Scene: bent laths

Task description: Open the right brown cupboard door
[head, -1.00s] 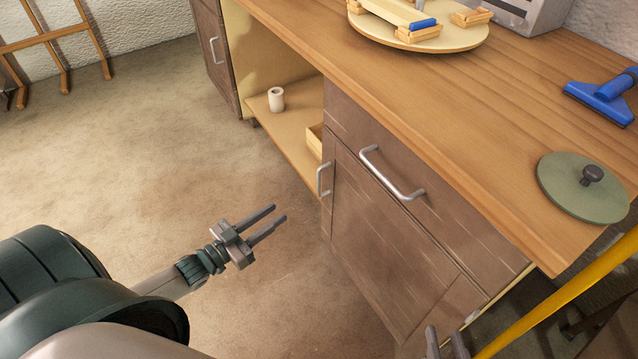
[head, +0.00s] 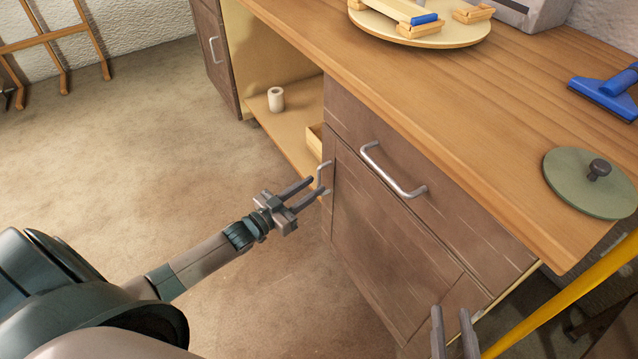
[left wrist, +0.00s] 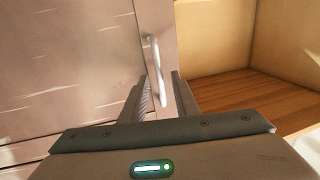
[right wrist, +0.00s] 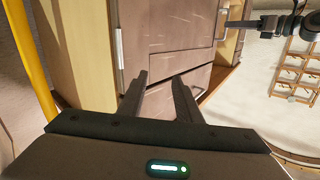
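The right brown cupboard door (head: 385,235) is shut, under a brown drawer front. Its upright metal handle (head: 324,176) is near the door's left edge. My left gripper (head: 320,186) is open at this handle, its fingertips overlapping the handle's lower part in the head view. In the left wrist view the handle (left wrist: 154,62) runs down between the two fingers, with no clear grip on it. My right gripper (head: 451,311) is open and empty, in front of the cupboard's right end; its spread fingers also show in the right wrist view (right wrist: 160,78).
The drawer's handle (head: 392,172) is above the door. Left of the door is an open shelf bay with a white roll (head: 276,99). A left brown door (head: 213,50) stands beyond it. A yellow bar (head: 570,298) is at the right.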

